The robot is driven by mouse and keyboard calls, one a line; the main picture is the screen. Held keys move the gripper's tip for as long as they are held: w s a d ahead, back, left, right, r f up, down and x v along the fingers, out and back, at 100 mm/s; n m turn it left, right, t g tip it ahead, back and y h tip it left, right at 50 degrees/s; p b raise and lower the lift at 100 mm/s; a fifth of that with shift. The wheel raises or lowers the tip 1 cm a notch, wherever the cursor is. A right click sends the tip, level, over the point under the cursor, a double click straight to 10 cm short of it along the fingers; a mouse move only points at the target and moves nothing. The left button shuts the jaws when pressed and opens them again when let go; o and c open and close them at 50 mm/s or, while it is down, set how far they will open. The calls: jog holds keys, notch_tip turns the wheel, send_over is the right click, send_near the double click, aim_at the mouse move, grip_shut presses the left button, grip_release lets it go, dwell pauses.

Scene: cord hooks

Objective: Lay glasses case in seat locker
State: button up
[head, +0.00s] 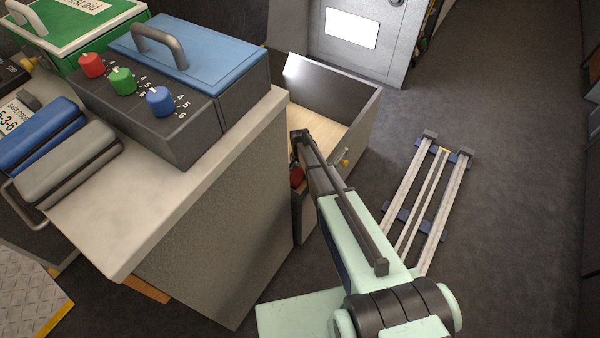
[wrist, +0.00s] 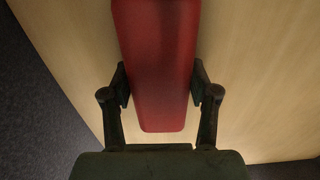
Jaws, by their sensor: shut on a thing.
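The glasses case is a red, long, tapered block (wrist: 158,60) in the wrist view. My gripper (wrist: 160,88) is shut on it, with one dark finger at each long side. The case lies over a pale wooden floor; I cannot tell whether it touches that floor. In the head view a small red part (head: 297,176) shows beside my arm at the near side of an open, drawer-like locker (head: 362,118). The locker has grey walls and a pale wooden floor. My arm hides the fingers and most of the case there.
A grey cabinet with a pale top (head: 85,225) stands left of the locker. It carries a blue-lidded box with knobs (head: 190,60), a green box (head: 75,25) and two padded blocks. A rail frame (head: 430,200) lies on the dark floor to the right. A grey door (head: 365,45) stands behind.

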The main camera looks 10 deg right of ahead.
aim_at(300, 170)
jog(key=shift+f, duration=0.1)
jog(key=o, duration=1.2)
notch_tip(300, 170, up, 12)
jog(key=p, duration=0.3)
